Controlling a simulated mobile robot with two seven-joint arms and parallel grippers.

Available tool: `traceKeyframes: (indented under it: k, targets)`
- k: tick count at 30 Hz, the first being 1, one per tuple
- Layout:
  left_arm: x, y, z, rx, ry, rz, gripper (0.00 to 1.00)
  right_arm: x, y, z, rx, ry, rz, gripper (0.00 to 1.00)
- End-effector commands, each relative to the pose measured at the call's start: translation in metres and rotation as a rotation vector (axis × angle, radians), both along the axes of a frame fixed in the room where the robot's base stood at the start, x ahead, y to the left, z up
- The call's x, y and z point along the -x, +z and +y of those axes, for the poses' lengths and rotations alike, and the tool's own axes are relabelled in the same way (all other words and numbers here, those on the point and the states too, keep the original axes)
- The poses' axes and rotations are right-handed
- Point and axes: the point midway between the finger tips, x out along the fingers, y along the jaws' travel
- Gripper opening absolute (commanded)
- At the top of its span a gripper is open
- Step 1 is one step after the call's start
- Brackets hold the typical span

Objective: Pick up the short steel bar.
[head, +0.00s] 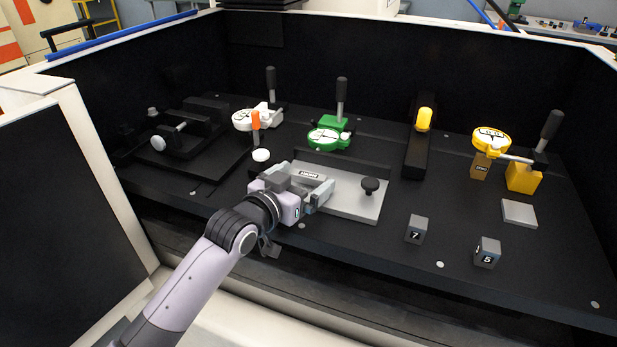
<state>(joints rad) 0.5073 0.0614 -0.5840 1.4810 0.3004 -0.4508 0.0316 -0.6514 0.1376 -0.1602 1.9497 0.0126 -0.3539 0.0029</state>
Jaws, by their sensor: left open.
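My left gripper (318,187) reaches in from the lower left, over the left part of a flat steel plate (355,203). Its jaws are open. A small light piece with a dark printed label (309,175) shows at the gripper's fingers. It may be the short steel bar, but the lettering is too small to read surely. The fingers partly hide it, and I cannot tell whether they touch it. The plate carries a black knob (370,186) on its right side. My right gripper is not in view.
Blocks marked 7 (416,229) and 5 (487,252) and a grey square plate (519,213) lie right. Dark walls enclose the black deck.

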Motion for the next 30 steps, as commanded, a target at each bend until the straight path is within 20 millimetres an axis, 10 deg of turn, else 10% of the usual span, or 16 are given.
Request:
traceKeyframes:
  k: [3,9,20,30]
  targets:
    - [0.0,0.0,0.0,0.0,0.0,0.0,0.97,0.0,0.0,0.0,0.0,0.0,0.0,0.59]
    - [0.0,0.0,0.0,0.0,0.0,0.0,0.41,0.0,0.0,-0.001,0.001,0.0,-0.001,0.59]
    - [0.0,0.007,0.0,0.002,0.0,-0.003,0.41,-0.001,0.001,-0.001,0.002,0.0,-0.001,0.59]
    - [0.0,0.06,0.0,0.003,0.0,-0.009,0.41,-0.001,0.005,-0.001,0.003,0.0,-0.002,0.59]
